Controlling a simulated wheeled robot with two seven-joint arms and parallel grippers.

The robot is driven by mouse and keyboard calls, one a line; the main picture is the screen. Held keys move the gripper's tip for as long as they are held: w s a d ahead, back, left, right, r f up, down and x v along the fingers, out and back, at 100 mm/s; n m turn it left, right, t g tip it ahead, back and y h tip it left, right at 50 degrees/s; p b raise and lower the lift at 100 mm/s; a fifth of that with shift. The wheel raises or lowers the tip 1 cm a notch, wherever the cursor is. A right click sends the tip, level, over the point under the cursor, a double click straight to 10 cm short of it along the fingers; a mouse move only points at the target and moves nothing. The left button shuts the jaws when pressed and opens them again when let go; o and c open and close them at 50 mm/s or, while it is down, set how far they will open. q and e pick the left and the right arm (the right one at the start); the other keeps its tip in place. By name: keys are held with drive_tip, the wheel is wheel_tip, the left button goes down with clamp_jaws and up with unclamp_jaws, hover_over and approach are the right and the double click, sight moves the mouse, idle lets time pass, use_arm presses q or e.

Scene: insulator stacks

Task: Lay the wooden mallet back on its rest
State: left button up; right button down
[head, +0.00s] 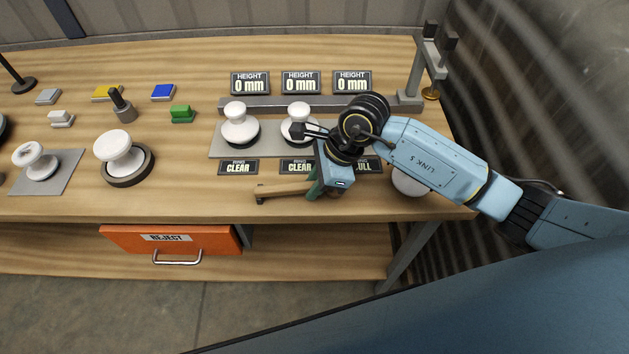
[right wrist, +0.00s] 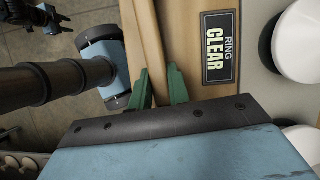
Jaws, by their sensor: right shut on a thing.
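The wooden mallet's handle (head: 282,189) shows in the head view near the front edge of the table, reaching left from my right gripper. My right gripper (head: 314,191) points down there, with its green fingers shut on the mallet. The fingers also show in the right wrist view (right wrist: 158,90), low over the wood near the table edge. The mallet's head is hidden behind my gripper. A small dark piece shows at the handle's left end; I cannot tell whether it is part of the rest. My left gripper is not in the head view.
Another white insulator (head: 119,151) sits in a dark ring at left. An orange REJECT drawer (head: 205,239) hangs below. The front strip left of the handle is clear.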

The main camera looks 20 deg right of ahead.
drive_tip(key=c, duration=1.3)
unclamp_jaws()
drive_tip(key=shift+o, duration=0.2)
drive_tip(key=shift+r, duration=0.1)
wheel_tip(320, 180, up, 10)
drive_tip(key=shift+f, duration=0.1)
